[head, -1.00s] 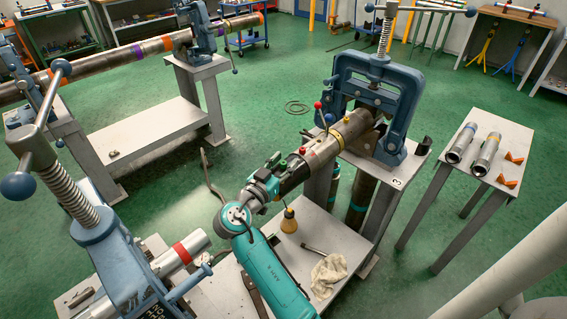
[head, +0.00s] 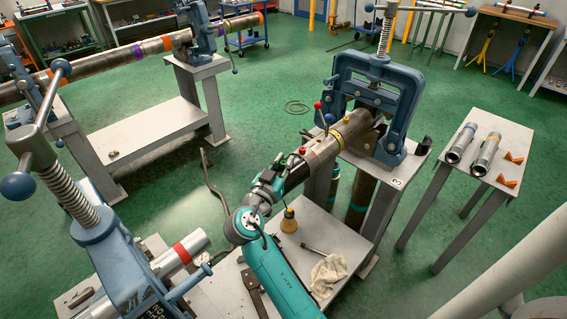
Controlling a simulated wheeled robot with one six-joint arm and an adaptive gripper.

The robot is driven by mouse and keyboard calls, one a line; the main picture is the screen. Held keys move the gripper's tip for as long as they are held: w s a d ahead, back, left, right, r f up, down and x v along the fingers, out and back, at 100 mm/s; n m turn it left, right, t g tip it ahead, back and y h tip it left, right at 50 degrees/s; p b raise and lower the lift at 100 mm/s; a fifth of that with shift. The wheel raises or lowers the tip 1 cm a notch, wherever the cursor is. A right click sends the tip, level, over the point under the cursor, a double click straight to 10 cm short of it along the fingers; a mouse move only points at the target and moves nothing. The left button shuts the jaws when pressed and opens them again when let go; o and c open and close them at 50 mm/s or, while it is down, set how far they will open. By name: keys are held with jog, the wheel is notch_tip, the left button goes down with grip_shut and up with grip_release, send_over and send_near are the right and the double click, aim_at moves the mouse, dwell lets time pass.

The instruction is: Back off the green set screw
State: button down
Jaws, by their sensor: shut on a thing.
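The green set screw (head: 281,163) is a small green-topped part on the near end of the collar around the dark pipe (head: 325,150), in the middle of the head view. My gripper (head: 274,173) is at that near end, shut on the green set screw. The fingers and wrist hide most of the screw and its shank. My teal arm reaches up to it from below. A red-topped screw (head: 302,151) and a yellow-topped one (head: 345,119) stand farther along the same pipe.
A blue pipe vise (head: 402,125) holds the pipe's far end. Red and blue ball ends (head: 318,105) stand up near the pipe. Another vise (head: 115,260) stands front left.

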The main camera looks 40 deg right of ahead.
jog(key=n+t+y, duration=0.4)
jog(key=n+t, duration=0.1)
jog(key=t, duration=0.1)
jog(key=shift+t+y, duration=0.3)
jog(key=shift+y, duration=0.1)
jog(key=shift+f+n+t+y, duration=0.1)
jog(key=shift+n+t+y, duration=0.85)
jog(key=shift+n+y, duration=0.65)
jog(key=shift+n+t+y, duration=0.95)
jog(key=shift+n+y, duration=0.15)
jog(key=shift+y, duration=0.9)
jog(key=shift+d+n+y, duration=0.1)
jog(key=shift+n+y, duration=1.15)
jog(key=shift+y, duration=0.7)
jog(key=shift+n+y, duration=1.25)
jog(key=shift+y, duration=0.7)
jog(key=n+g+y, duration=0.1)
jog(key=n+y, duration=0.1)
jog(key=y, duration=0.1)
jog(key=n+g+y, duration=0.1)
jog(key=n+y, duration=0.1)
jog(key=y, duration=0.1)
jog(key=shift+n+y, duration=0.3)
jog(key=shift+a+g+y, duration=0.2)
jog(key=shift+g+y, duration=0.1)
jog(key=c, duration=1.1)
grip_release()
jog(key=shift+o, duration=0.2)
